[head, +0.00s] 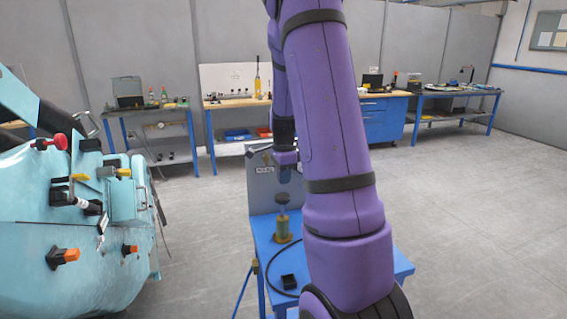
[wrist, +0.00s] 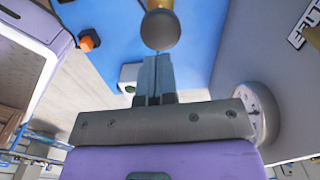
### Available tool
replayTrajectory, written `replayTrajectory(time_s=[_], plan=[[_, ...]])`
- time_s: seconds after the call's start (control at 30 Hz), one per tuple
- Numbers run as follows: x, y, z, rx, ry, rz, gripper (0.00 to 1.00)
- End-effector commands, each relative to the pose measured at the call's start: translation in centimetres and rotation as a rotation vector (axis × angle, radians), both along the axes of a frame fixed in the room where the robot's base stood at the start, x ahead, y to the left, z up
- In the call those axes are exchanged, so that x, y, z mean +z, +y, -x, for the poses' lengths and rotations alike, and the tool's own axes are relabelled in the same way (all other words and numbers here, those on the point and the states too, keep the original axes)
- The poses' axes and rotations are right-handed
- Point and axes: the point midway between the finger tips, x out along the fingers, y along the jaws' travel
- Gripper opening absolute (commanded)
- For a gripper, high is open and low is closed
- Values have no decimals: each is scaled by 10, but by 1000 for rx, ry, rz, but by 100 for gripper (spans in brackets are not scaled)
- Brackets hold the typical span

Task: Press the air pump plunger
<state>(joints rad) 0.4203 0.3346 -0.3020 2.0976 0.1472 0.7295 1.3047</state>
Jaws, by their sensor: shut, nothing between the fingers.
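The air pump (head: 283,225) stands upright on a blue table, with a dark rounded plunger knob (head: 282,198) on top. In the wrist view the grey-brown knob (wrist: 160,30) lies just beyond the fingertips, with part of the yellowish pump body behind it. My gripper (head: 285,175) points down a little above the knob, partly hidden by my arm in the head view. In the wrist view my gripper (wrist: 157,58) has its fingers together with nothing between them. Whether the fingertips touch the knob I cannot tell; a small gap seems to show in the head view.
The blue table (head: 264,254) has a grey upright panel (head: 262,187) at its back. A round gauge (wrist: 258,112) is close beside my gripper. A small black block (head: 289,282) and a dark hose lie on the table. The teal coaster train (head: 75,250) stands at left.

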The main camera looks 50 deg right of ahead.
Motion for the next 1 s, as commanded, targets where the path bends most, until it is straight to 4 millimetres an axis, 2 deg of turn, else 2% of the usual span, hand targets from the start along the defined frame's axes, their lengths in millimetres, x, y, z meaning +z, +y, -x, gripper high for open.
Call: replayTrajectory(time_s=[0.1, 0.23, 0.4, 0.77, 0.87, 1.0], plan=[[-20, 0, 0, 0, 2, -1, 0], [-34, 0, 0, -1, 1, -1, 0], [-42, 0, 0, 0, 0, 0, 0], [-44, 0, 0, 1, 0, 0, 0], [-52, 1, 0, 1, 2, -1, 0], [-75, 1, 0, 1, 3, -2, 0]])
